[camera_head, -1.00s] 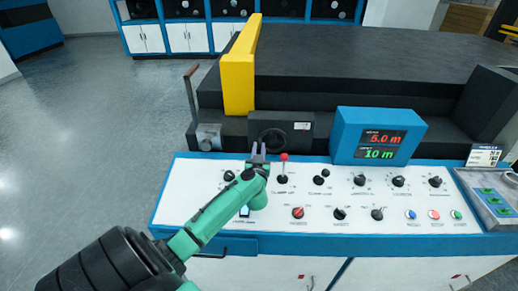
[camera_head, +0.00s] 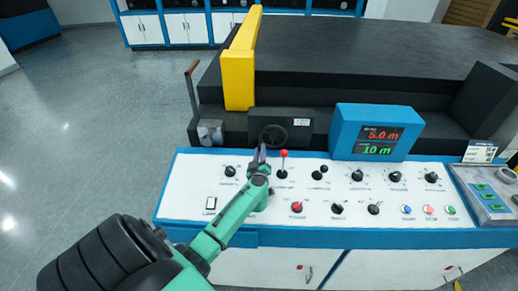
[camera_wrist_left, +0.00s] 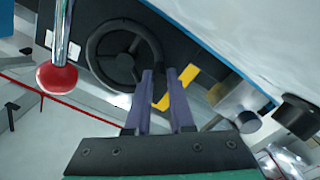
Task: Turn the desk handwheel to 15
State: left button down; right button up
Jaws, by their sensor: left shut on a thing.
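The desk handwheel (camera_head: 274,135) is a black spoked wheel on a dark housing behind the white control panel. It also shows in the left wrist view (camera_wrist_left: 124,52). My left gripper (camera_head: 261,152) comes up over the panel to the lower left side of the wheel. In the left wrist view its purple-grey fingers (camera_wrist_left: 159,74) are at the wheel's rim and shut on it. The exact contact is small and partly hidden. The blue display box (camera_head: 372,133) reads 5.0 m in red and 10 m in green. My right gripper is not in view.
A red-knobbed lever (camera_head: 283,155) stands close to the right of my left gripper; its red ball (camera_wrist_left: 57,79) is in the left wrist view. Several knobs and buttons cover the panel (camera_head: 340,190). A yellow upright (camera_head: 239,70) stands behind. Open floor lies left.

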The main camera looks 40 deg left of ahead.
aim_at(272, 149)
pick_arm(q)
jog(key=n, duration=0.1)
jog(key=f+n, duration=0.1)
jog(key=shift+w+d+f+n+b, duration=0.2)
jog(key=shift+w+d+n+b, duration=0.1)
jog(key=shift+d+n, duration=0.1)
jog(key=n, duration=0.2)
jog(key=d+f+n+b, duration=0.1)
jog(key=shift+w+n, duration=0.3)
jog(key=n, duration=0.2)
jog(key=b, duration=0.1)
jog(key=shift+w+d+f+n, duration=0.3)
jog(key=shift+w+d+n, duration=0.05)
jog(key=shift+n, duration=0.05)
jog(key=shift+w+d+n+b, duration=0.25)
jog(key=shift+d+n, duration=0.05)
jog(key=shift+n, duration=0.55)
jog(key=shift+w+d+n+b, duration=0.2)
jog(key=shift+d+n+b, duration=0.05)
jog(key=shift+n, duration=0.6)
jog(key=c, duration=0.8)
grip_release()
jog(key=shift+d, duration=0.1)
